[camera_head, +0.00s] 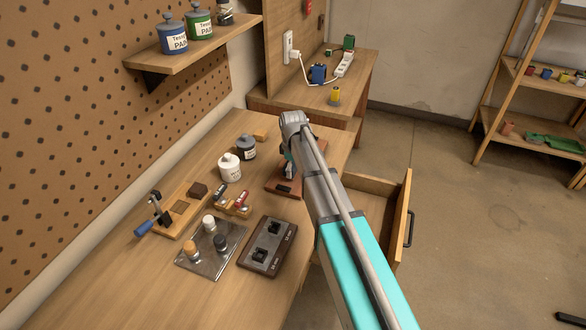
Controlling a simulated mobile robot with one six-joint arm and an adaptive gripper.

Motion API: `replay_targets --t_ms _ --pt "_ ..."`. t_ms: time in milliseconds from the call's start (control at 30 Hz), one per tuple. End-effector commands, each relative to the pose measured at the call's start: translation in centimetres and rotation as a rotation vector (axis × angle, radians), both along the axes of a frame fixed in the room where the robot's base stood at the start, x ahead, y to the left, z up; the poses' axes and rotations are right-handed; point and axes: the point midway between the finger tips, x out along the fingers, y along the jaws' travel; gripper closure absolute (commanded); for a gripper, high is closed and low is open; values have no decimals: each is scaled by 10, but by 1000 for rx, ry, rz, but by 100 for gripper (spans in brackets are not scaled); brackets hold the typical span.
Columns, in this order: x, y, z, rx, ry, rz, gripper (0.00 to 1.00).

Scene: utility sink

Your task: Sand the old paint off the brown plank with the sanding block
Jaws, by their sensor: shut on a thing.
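The reddish-brown plank (272,184) lies on the workbench, just left of the open drawer. A small dark patch (283,189) shows near its front end; I cannot tell whether it is old paint. My arm crosses the view from the lower right and covers the plank's right part. My gripper (288,168) points down over the plank, partly hidden behind the arm, and is shut. The sanding block in it is mostly hidden, and I cannot tell whether it touches the plank.
A white bottle (230,168) and a dark jar (246,148) stand left of the plank. The open drawer (403,222) juts out right.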

Motion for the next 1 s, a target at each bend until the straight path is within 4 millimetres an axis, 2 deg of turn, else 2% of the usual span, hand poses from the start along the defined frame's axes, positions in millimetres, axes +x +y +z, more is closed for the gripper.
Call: replay_targets --t_ms 800,1000 --pt "0 0 56 0 0 0 67" --pt "0 0 60 0 0 0 67"
